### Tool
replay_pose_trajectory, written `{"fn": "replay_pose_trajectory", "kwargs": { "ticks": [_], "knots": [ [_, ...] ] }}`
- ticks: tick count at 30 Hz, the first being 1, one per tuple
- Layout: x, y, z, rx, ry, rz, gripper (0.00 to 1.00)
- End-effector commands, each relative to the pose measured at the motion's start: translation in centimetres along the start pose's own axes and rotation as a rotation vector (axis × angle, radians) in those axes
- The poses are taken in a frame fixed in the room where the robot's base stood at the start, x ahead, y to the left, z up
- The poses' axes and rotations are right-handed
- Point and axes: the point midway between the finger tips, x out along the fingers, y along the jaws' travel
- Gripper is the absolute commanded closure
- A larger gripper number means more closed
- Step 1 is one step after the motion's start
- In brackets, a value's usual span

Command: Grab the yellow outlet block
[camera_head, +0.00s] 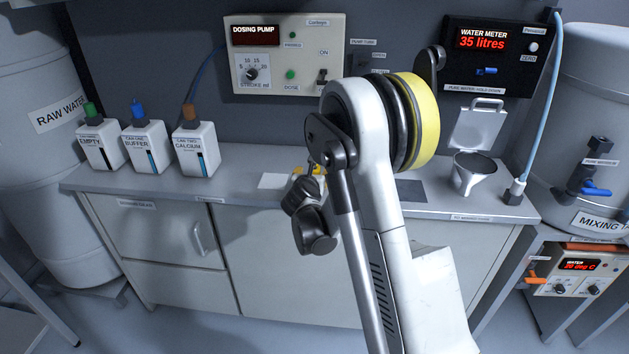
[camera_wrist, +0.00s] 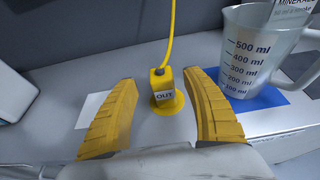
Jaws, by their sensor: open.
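The yellow outlet block (camera_wrist: 160,80) stands upright on the counter in the wrist view, on a round yellow base, with an "OUT" label on its front. A yellow tube rises from its top. My gripper (camera_wrist: 162,105) is open, with one yellow finger on each side of the block and a gap on both sides. In the head view my arm hides most of the block and the gripper; only a small yellow patch (camera_head: 318,170) shows beside the arm.
A measuring jug (camera_wrist: 255,55) stands on a blue mat (camera_wrist: 290,112) close right of my right finger. A white square (camera_wrist: 92,108) lies at left. White bottles (camera_head: 145,148) stand at the counter's left, a hopper (camera_head: 474,168) at right.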

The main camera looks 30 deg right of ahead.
Motion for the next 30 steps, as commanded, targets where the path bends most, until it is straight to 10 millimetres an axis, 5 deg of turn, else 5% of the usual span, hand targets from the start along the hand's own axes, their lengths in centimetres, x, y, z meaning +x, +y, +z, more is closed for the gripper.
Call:
{"fn": "replay_pose_trajectory", "kwargs": {
  "ticks": [6,12,14,18,30],
  "knots": [
    [3.2,-0.3,-0.2,-0.001,-0.001,0.0,0.42],
    [3.2,-0.3,-0.1,-0.001,-0.001,0.0,0.42],
    [3.2,-0.2,-0.1,-0.001,-0.001,0.0,0.56],
    [3.2,-0.2,-0.1,-0.001,-0.001,0.0,0.99],
    [3.1,-0.2,0.1,-0.001,-0.001,0.0,1.0]
  ]
}}
